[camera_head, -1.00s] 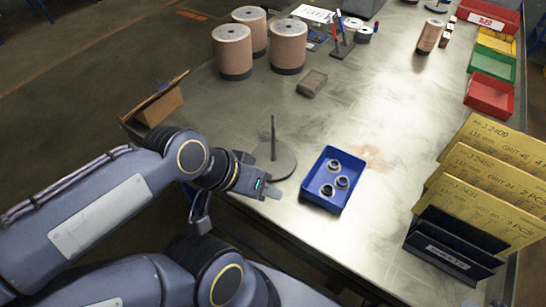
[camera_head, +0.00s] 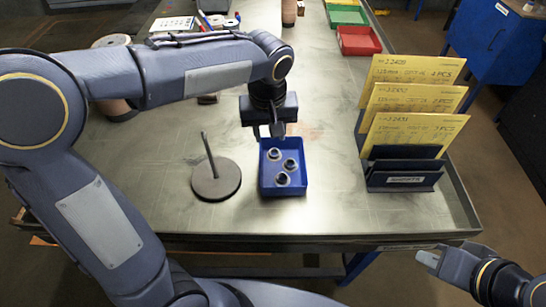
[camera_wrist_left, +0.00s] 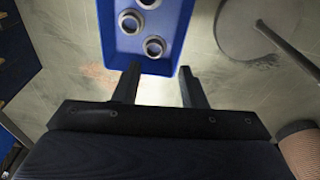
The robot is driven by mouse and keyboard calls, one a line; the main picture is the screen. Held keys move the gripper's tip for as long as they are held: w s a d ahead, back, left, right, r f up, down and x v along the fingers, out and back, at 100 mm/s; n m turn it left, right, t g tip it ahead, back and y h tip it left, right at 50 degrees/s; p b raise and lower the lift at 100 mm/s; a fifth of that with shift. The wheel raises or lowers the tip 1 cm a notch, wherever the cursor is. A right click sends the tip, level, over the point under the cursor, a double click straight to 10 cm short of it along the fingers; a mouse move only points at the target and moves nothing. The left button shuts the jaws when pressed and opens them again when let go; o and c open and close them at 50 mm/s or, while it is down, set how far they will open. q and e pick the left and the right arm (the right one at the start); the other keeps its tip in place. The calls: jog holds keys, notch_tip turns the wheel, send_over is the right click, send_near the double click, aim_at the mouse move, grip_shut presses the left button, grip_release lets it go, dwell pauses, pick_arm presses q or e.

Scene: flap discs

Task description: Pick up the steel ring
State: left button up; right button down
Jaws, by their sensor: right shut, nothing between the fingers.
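Three steel rings (camera_head: 290,164) lie in a small blue tray (camera_head: 303,185) on the table. Two of the rings (camera_wrist_left: 154,46) show clearly in the left wrist view, with a third cut by the top edge. My left gripper (camera_head: 277,130) is above the far edge of the tray, pointing down. In the left wrist view its fingers (camera_wrist_left: 158,80) are apart with nothing between them, close to the tray's edge. My right gripper (camera_head: 428,258) is shut and empty, off the table's front right corner.
A round base with an upright rod (camera_head: 214,180) stands left of the tray. A dark rack (camera_head: 405,172) with yellow cards stands to the right. Red (camera_head: 358,41) and green bins are at the back. Clear table lies between tray and rack.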

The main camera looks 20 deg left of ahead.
aim_at(274, 149)
pick_arm(q)
jog(key=f, duration=0.2)
jog(key=w+f, duration=0.1)
jog(key=f, duration=0.2)
jog(key=w+f, duration=0.1)
jog(key=f, duration=0.2)
jog(key=shift+w+d+f, duration=0.1)
jog(key=shift+d+f, duration=0.1)
jog(key=shift+d, duration=0.05)
grip_shut()
